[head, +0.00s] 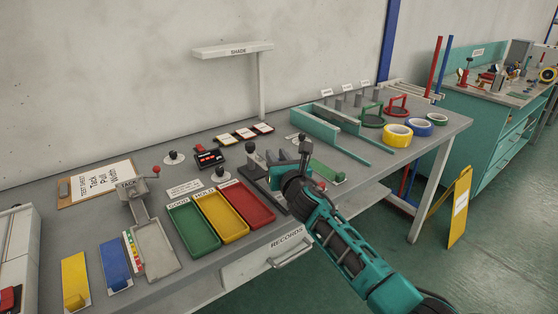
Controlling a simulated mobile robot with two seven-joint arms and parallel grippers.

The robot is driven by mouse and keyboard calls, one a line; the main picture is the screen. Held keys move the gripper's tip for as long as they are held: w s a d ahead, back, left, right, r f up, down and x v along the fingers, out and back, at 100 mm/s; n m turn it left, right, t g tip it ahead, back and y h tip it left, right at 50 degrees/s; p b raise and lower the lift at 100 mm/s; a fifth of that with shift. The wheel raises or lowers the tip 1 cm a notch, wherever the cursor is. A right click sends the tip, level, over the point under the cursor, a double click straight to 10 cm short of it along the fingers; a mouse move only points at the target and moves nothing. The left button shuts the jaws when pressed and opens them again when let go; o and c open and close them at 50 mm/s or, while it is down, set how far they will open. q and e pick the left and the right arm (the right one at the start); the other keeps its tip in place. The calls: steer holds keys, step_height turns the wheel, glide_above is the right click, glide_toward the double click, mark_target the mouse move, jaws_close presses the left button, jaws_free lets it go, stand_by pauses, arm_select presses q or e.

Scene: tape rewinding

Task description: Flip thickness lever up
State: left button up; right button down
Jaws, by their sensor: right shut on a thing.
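My right gripper (303,150) is over the back middle of the grey workbench (440,124), beside a dark device (262,166). It is shut on what appears to be the thickness lever, but the hand hides the held part. I cannot tell the lever's angle. Small black-knobbed levers (250,149) and (220,173) stand left of the hand, upright. My left gripper is not in view.
Green, yellow and red trays (262,222) lie left of my right arm. A green frame (350,126), red and green stands (397,106) and tape rolls (398,135) are at right. A shade (232,50) on a post rises behind.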

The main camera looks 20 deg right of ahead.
steer(key=shift+a+r, duration=0.2)
steer(key=shift+r, duration=0.25)
steer(key=c, duration=1.2)
jaws_free()
steer(key=shift+f, duration=0.1)
steer(key=shift+o, duration=1.1)
steer(key=shift+f, duration=0.15)
steer(key=shift+d+f, duration=0.1)
steer(key=shift+s+d, duration=0.1)
steer(key=shift+s, duration=0.5)
steer(key=s+p, duration=0.1)
steer(key=s, duration=1)
steer(key=shift+s+d+p, duration=0.2)
steer(key=shift+s+p, duration=0.1)
steer(key=shift+p, duration=0.1)
